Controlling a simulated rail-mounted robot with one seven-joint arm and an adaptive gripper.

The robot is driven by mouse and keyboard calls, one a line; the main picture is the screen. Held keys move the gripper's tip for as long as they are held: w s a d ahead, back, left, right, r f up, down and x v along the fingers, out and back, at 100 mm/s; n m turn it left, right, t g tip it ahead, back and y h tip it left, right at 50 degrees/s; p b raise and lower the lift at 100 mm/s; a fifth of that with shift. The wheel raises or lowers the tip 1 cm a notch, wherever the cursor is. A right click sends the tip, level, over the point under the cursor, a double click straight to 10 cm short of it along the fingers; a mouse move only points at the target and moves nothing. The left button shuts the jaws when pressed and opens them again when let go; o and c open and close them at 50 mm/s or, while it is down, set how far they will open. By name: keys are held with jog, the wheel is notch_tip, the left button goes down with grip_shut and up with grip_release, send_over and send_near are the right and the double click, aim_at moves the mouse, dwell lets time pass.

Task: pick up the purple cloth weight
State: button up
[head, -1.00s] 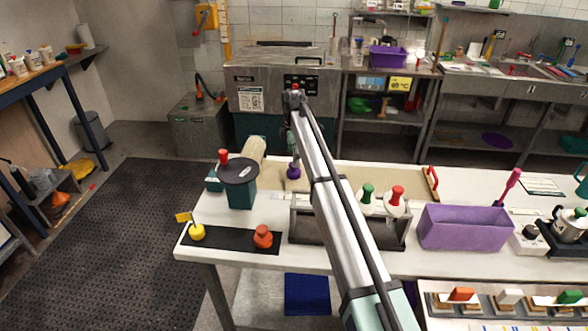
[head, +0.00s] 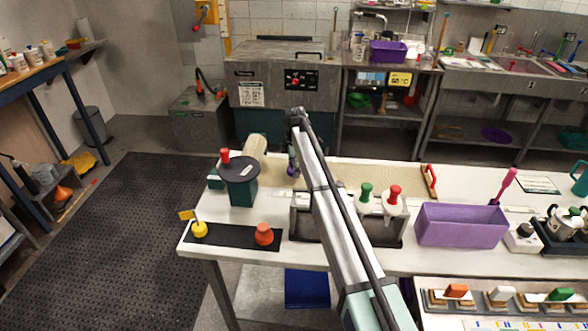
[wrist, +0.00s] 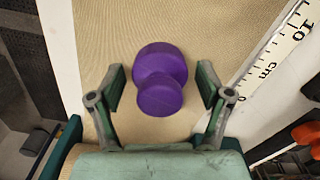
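The purple cloth weight (wrist: 160,92) shows in the wrist view as two rounded purple parts over beige cloth (wrist: 112,30). My gripper (wrist: 160,82) is open, with one finger on each side of the weight and a visible gap at both sides. In the head view, only a small purple patch of the weight (head: 291,166) shows beside my arm, on the white table's cloth strip. My arm hides most of the gripper there.
Yellow (head: 199,230) and orange (head: 264,235) weights sit on a black mat. A grey holder (head: 303,224) and purple bin (head: 462,226) stand right. A ruler (wrist: 268,60) lies beside the cloth.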

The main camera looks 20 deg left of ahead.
jog(key=c, duration=1.1)
grip_shut()
jog(key=shift+r, duration=0.15)
